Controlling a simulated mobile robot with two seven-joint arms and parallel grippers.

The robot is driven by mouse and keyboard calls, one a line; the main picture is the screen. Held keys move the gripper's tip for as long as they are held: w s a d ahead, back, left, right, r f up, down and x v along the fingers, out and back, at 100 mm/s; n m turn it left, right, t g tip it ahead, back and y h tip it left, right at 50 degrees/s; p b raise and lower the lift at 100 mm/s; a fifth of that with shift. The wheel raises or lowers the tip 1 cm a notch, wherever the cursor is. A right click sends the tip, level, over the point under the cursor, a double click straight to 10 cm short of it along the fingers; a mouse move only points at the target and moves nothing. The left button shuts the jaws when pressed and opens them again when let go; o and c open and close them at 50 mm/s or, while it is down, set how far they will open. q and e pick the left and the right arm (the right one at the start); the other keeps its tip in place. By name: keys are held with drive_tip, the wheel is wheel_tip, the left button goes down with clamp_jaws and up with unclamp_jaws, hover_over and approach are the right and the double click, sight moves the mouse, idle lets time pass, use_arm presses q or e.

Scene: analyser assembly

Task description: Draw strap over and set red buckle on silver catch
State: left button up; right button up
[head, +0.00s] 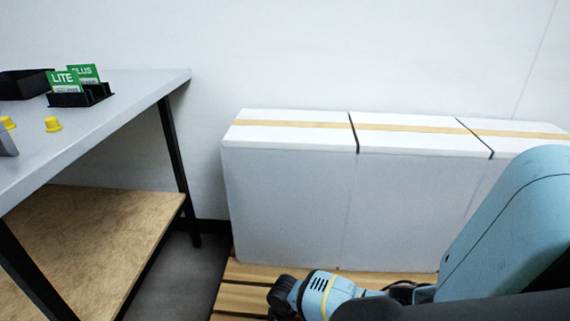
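No strap, red buckle or silver catch shows in the head view. A grey metal-looking piece (7,143) is cut off by the left edge, on the grey table (130,95); I cannot tell what it is. A blue and black arm of mine comes in from the lower right, in front of the white boxes. Its dark end is low in the middle of the view, and no gripper fingers can be made out there. My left arm and gripper are not in view.
Wooden shelf (95,225) is below. White taped boxes (290,200) stand on a wooden pallet (245,297).

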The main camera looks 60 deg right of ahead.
drive_tip(key=shift+f, duration=0.1)
idle(0.5)
drive_tip(key=shift+f+b, duration=0.3)
drive_tip(key=shift+f, duration=0.1)
idle(0.3)
drive_tip(key=o, duration=1.2)
drive_tip(key=shift+r, duration=0.15)
drive_tip(key=shift+r+p, duration=2.85)
drive_tip(key=shift+r, duration=0.6)
drive_tip(key=shift+f, duration=0.1)
